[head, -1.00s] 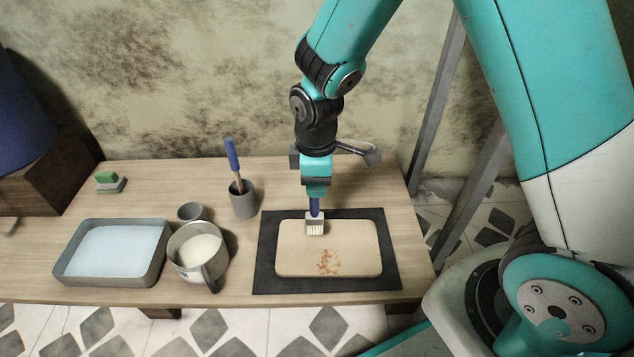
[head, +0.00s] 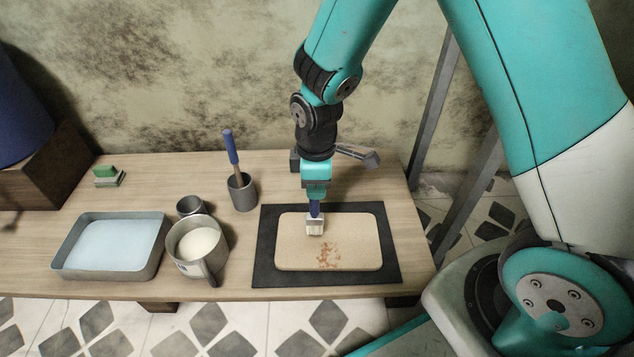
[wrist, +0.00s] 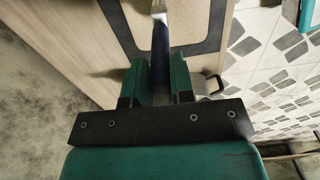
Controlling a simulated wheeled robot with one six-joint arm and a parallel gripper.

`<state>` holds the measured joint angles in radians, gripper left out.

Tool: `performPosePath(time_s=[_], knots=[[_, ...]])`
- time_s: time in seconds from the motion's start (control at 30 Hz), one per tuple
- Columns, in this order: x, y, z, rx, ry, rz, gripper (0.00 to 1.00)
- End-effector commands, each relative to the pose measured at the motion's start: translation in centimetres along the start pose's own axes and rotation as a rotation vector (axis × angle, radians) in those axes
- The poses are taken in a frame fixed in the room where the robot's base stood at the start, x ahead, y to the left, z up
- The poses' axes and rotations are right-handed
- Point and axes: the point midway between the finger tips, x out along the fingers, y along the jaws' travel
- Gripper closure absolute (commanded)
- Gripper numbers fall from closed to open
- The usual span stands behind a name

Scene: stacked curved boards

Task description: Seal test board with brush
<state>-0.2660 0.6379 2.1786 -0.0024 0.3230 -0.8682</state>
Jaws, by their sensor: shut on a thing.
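The test board (head: 350,235) is a pale tan board with rounded corners. It lies on a dark mat (head: 268,262) and has a reddish-brown speckled patch near its middle. My gripper (head: 315,198) is shut on a brush (head: 315,225) with a blue handle and pale bristles. The brush points down at the upper left part of the board, above the patch; I cannot tell whether the bristles touch. In the wrist view the brush's blue handle (wrist: 160,45) shows between the green fingers, and the board shows beyond it, with the bristles mostly out of frame.
A jug of white liquid (head: 197,248) stands left of the mat, with a small grey cup (head: 190,206) behind. A second blue-handled tool stands in a grey holder (head: 243,193). A tray of pale blue liquid (head: 110,245) and a green-topped block (head: 108,176) are further left.

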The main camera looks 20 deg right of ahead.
Motion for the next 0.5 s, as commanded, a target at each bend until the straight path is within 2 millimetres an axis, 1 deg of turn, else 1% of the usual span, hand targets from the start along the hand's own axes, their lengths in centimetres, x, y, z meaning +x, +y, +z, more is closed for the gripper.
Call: performPosePath(time_s=[0.5], knots=[[1.0, 0.0, 0.0, 0.0, 0.0, 0.0, 1.0]])
